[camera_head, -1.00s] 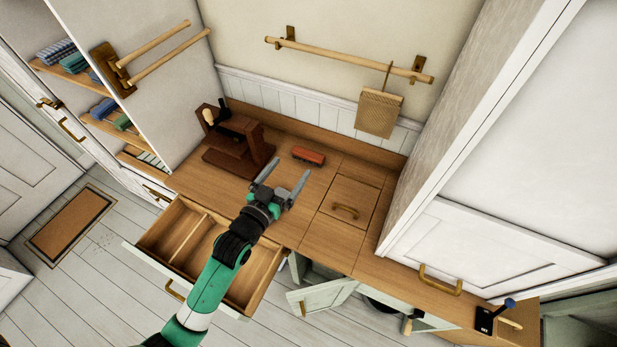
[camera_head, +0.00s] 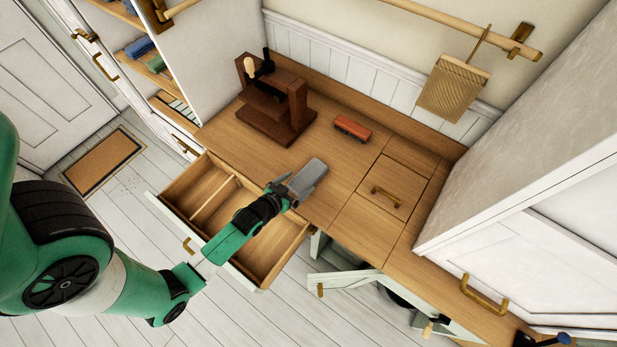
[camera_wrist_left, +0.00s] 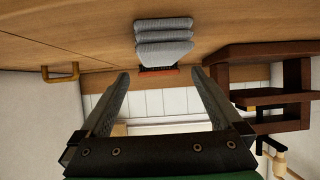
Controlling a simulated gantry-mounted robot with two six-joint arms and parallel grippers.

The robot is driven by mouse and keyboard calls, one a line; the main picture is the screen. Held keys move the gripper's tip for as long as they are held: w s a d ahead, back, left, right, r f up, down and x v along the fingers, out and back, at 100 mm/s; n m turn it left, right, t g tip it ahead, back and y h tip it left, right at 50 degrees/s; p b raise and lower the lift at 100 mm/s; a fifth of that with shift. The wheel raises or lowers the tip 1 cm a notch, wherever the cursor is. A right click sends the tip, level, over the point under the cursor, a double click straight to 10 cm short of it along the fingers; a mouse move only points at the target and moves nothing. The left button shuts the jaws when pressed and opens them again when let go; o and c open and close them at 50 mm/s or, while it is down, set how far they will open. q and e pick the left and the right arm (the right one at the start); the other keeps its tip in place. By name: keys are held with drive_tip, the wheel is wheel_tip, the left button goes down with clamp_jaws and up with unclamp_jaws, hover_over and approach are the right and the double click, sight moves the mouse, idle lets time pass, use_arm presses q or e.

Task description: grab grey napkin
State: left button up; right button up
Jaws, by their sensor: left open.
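The grey napkin (camera_wrist_left: 165,42) lies as a folded stack on the wooden counter (camera_wrist_left: 100,20), which the left wrist view shows upside down. In the head view it is the light grey patch (camera_head: 309,178) just past my left gripper (camera_head: 288,191), whose fingers are small and hard to make out there. In the left wrist view my left gripper (camera_wrist_left: 160,74) is open and empty. Its fingers are spread to either side, with the napkin ahead of the tips and towards the counter. My right gripper is not in view.
A red-orange block (camera_head: 352,129) lies behind the napkin. A dark wooden stand (camera_head: 277,112) is to its left. A lid with a brass handle (camera_head: 386,196) is to its right. An open drawer (camera_head: 255,282) juts out below my left gripper.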

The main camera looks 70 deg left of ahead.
sight(308, 175)
use_arm(q)
drive_tip(key=shift+w+a+f, duration=0.35)
drive_tip(key=shift+w, duration=0.15)
drive_tip(key=b+x, duration=0.1)
drive_tip(key=x, duration=0.4)
drive_tip(key=shift+w+a+f+b, duration=0.15)
drive_tip(key=shift+w+a+b, duration=0.05)
drive_tip(key=shift+w+b, duration=0.2)
drive_tip(key=c, duration=1.3)
